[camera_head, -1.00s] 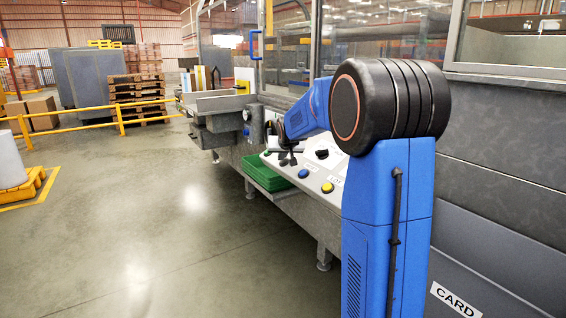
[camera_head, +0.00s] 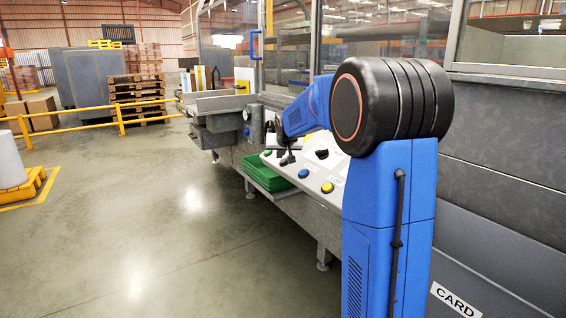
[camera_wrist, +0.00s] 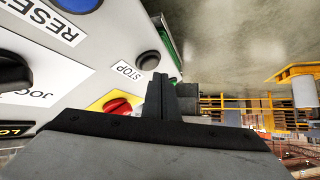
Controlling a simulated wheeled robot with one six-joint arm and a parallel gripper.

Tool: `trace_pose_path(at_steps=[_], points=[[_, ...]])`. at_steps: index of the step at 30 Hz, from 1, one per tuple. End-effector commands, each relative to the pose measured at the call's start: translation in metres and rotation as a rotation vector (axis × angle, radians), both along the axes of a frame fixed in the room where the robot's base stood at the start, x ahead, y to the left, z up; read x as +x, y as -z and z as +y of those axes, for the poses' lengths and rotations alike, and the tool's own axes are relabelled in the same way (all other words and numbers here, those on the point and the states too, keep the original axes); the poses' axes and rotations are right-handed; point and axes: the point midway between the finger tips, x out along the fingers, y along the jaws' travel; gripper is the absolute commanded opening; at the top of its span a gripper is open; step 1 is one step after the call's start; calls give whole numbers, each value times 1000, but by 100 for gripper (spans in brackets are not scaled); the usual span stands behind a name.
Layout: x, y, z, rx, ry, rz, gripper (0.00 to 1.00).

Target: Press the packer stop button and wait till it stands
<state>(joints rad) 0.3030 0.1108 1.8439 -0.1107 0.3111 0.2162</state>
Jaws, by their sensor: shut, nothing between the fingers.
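The packer's sloped control panel (camera_head: 312,180) is light grey. In the wrist view, a dark round button with a grey ring (camera_wrist: 148,60) sits by the STOP label (camera_wrist: 127,70). My gripper (camera_wrist: 161,84) is shut and empty. Its fingertips appear just beside and below that button in the wrist view; I cannot tell whether they touch the panel. In the head view my gripper (camera_head: 287,159) is small and dark over the panel's far end, and the stop button is not clearly visible there.
A red knob on a yellow plate (camera_wrist: 118,105) lies close to my fingers. The blue RESET button (camera_wrist: 78,3) and black JOG knob (camera_wrist: 12,73) are farther along. A green crate (camera_head: 268,176) sits under the panel.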

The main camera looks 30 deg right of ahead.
Motion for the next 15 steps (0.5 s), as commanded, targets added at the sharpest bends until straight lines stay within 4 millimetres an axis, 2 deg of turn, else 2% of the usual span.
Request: trace_pose_path(at_steps=[15], points=[[0,-7,4,-1,-1,0,0]])
